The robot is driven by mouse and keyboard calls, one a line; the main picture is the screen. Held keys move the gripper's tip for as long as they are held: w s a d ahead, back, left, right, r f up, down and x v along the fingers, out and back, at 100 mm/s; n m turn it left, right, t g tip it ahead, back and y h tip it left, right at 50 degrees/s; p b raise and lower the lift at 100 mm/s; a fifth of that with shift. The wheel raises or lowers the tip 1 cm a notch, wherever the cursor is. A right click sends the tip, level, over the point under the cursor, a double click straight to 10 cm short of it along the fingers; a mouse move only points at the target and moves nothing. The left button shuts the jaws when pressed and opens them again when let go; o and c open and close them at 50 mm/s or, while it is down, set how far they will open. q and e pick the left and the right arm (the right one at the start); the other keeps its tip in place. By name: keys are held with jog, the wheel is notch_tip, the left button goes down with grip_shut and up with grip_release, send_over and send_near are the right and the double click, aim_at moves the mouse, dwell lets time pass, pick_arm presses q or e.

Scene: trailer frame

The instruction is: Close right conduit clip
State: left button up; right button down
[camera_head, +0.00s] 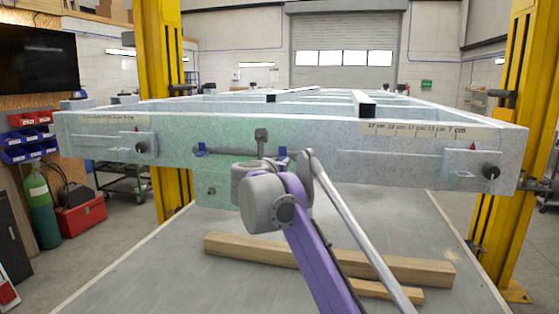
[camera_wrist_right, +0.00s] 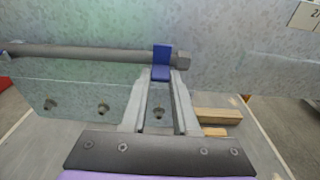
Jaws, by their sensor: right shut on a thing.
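The right conduit clip (camera_wrist_right: 161,55) is blue. In the right wrist view it sits near the right end of a grey conduit (camera_wrist_right: 90,52), with a lower flap bent towards me. My right gripper (camera_wrist_right: 160,78) is shut on this clip, one finger on each side of the flap. In the head view the right clip (camera_head: 282,152) shows just above my right wrist, which hides the fingers. Another blue clip (camera_head: 200,149) is at the conduit's left end. I cannot tell whether the right clip is fully closed round the conduit. My left gripper is not in view.
The conduit runs along the front face of a pale metal trailer frame (camera_head: 330,136). A bolted plate (camera_wrist_right: 70,100) hangs below the conduit. Wooden beams (camera_head: 400,267) lie on the grey surface beneath. Yellow posts (camera_head: 166,100) stand on both sides.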

jog(key=shift+w+d+r+g, duration=0.1)
jog(key=shift+r+g, duration=0.45)
jog(key=shift+g, duration=0.05)
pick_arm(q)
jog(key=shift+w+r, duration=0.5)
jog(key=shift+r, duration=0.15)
pick_arm(e)
jog(key=shift+f+y, duration=0.1)
jog(key=shift+y, duration=0.2)
jog(key=shift+f, duration=0.1)
jog(key=c, duration=0.7)
grip_release()
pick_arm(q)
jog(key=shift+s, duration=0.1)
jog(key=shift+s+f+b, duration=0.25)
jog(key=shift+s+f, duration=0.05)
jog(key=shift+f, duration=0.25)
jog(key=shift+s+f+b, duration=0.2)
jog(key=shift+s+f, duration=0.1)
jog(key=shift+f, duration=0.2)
pick_arm(e)
jog(key=v, duration=1.1)
